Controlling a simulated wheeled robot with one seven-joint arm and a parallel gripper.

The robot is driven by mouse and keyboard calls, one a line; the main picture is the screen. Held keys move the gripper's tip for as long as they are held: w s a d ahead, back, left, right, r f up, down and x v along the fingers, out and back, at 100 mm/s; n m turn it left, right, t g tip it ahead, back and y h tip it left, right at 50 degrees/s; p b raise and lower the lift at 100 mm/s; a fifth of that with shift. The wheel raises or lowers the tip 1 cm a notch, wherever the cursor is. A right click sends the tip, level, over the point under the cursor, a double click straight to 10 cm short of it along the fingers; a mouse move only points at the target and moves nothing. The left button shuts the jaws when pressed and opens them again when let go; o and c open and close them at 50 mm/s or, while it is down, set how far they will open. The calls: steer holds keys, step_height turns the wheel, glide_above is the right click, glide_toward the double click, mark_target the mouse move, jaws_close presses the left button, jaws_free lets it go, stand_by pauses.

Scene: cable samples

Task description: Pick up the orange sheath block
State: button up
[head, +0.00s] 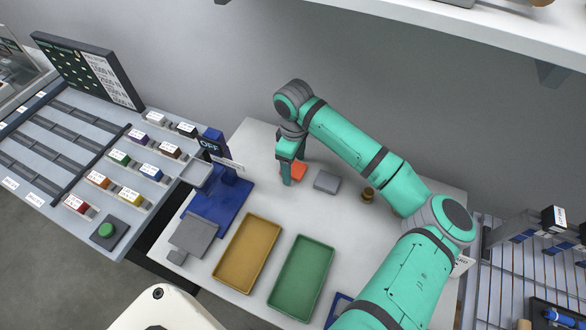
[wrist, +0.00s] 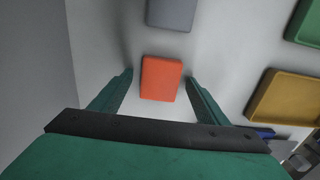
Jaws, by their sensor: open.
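The orange sheath block (head: 299,172) lies on the white table, partly hidden behind my gripper in the head view. In the wrist view the orange block (wrist: 161,78) shows whole, a small rounded rectangle. My gripper (head: 290,178) points down at the block's left side in the head view. In the wrist view my gripper (wrist: 160,80) is open, with one finger on each side of the block and a gap on both sides. Nothing is held. I cannot tell exactly how far the fingertips are above the table.
A grey block (head: 327,181) lies close to the right of the orange one. A small brass piece (head: 368,194) stands farther right. A yellow tray (head: 221,274) and a green tray (head: 277,298) lie nearer the front. A blue stand (head: 222,210) is at the left.

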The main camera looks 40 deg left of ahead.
steer(key=shift+c, duration=0.6)
steer(key=c, duration=1.1)
steer(key=shift+r, duration=0.1)
steer(key=shift+r, duration=0.5)
steer(key=s+d+r, duration=0.2)
steer(key=s+r, duration=0.2)
steer(key=s+d+r, duration=0.2)
steer(key=s+r, duration=0.2)
steer(key=s+d+r, duration=0.2)
steer(key=s+r, duration=0.1)
steer(key=s, duration=0.1)
steer(key=shift+s+d+r, duration=0.2)
steer(key=shift+d+r, duration=0.1)
steer(key=shift+r, duration=0.1)
